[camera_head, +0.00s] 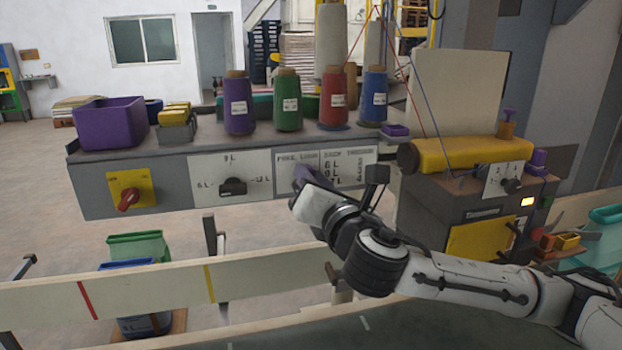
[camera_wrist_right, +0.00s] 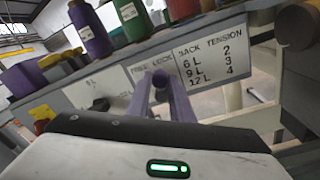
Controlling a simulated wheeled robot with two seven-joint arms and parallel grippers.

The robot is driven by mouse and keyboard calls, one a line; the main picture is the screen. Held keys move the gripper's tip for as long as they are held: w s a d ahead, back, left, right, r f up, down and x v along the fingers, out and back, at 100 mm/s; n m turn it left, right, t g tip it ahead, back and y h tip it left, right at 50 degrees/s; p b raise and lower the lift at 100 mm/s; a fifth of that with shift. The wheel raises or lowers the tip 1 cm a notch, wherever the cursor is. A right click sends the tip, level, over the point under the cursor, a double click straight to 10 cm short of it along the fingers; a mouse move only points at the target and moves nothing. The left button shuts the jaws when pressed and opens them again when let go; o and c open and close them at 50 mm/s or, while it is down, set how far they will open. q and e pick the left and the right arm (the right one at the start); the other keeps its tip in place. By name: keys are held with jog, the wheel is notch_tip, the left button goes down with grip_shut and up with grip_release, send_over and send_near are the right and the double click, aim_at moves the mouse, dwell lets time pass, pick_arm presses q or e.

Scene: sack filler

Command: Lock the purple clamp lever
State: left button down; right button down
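The purple clamp lever (camera_wrist_right: 160,79) sits at the panel marked FREE and LOCK (camera_head: 296,158); in the right wrist view its rounded end shows between my two fingertips. My right gripper (camera_head: 302,176) reaches up to this panel from the right. In the right wrist view my right gripper (camera_wrist_right: 160,84) has its two fingers close together on either side of the lever's end, with no clear gap beside it. The lever's lower part and its exact angle to the marks are hidden by the fingers. My left gripper is in neither view.
A black knob (camera_head: 233,187) and a red switch (camera_head: 128,199) sit left on the same grey front. Thread cones, a purple bin (camera_head: 110,122) and a small purple tray (camera_head: 395,131) stand above. A pale rail (camera_head: 130,291) runs below. The yellow-topped sewing unit (camera_head: 465,152) stands right.

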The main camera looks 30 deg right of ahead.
jog(key=m, duration=0.1)
jog(key=m+b, duration=0.1)
jog(key=m, duration=0.1)
jog(key=d+m, duration=0.1)
jog(key=shift+s+d+f+m, duration=0.1)
jog(key=shift+s+f+m, duration=0.05)
jog(key=shift+f+m, duration=0.25)
jog(key=c, duration=1.6)
grip_release()
jog(key=shift+o, duration=0.2)
